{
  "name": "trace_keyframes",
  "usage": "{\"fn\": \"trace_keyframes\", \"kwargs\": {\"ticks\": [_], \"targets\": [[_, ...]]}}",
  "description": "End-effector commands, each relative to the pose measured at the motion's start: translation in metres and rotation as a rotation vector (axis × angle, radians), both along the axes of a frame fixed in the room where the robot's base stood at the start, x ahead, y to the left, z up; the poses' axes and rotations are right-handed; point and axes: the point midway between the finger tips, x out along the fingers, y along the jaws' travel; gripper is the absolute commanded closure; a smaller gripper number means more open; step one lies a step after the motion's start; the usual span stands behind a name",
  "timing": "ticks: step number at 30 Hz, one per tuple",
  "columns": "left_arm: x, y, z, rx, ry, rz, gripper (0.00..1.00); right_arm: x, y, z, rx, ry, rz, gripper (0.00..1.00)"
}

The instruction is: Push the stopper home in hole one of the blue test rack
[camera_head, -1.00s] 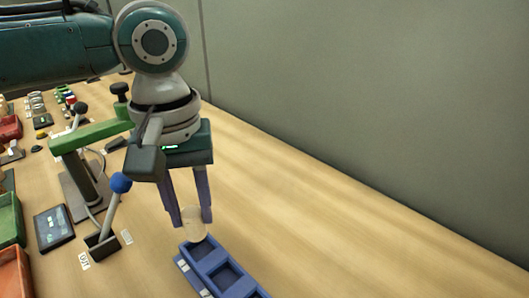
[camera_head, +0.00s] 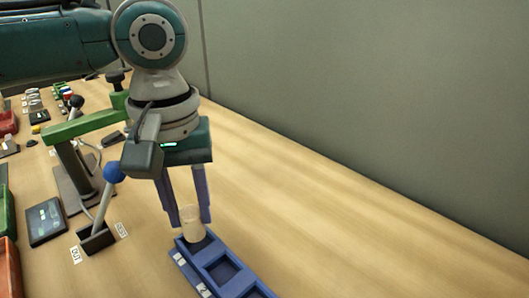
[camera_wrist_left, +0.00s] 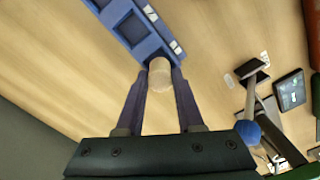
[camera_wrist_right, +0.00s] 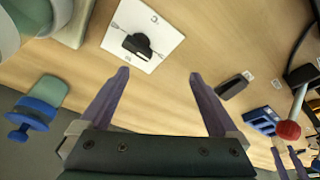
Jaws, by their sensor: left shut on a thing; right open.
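The pale cork stopper (camera_head: 192,222) stands upright at the end hole of the blue test rack (camera_head: 228,286). My left gripper (camera_head: 189,214) is shut on it from above, one finger on each side. In the left wrist view the stopper (camera_wrist_left: 160,76) sits between the fingertips (camera_wrist_left: 161,70), over the end of the rack (camera_wrist_left: 139,46). Its lower end meets the hole's dark opening; how deep it sits I cannot tell. White number labels run along the rack's side. My right gripper (camera_wrist_right: 160,74) is open and empty, away from the rack.
A blue-knobbed lever (camera_head: 104,207) stands left of the rack, near a dark tablet (camera_head: 45,221) and a green-armed stand (camera_head: 82,126). The table right of the rack is bare up to the grey wall (camera_head: 370,100). A red-knobbed lever (camera_wrist_right: 290,128) shows in the right wrist view.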

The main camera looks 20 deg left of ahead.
Motion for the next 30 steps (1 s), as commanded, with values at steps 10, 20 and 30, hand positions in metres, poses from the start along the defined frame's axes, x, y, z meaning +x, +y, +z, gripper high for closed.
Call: {"fn": "trace_keyframes", "kwargs": {"ticks": [10, 20, 30], "targets": [[0.000, -0.001, 0.001, -0.001, 0.002, 0.000, 1.00, 0.000, 0.000, 0.009, 0.000, 0.000, 0.000, 0.03], [0.000, -0.001, 0.000, -0.001, -0.001, 0.000, 1.00, 0.000, 0.000, 0.012, 0.000, -0.001, 0.000, 0.03], [0.000, -0.001, 0.000, 0.000, 0.000, 0.000, 1.00, 0.000, 0.000, 0.012, 0.000, -0.001, 0.000, 0.03]]}}
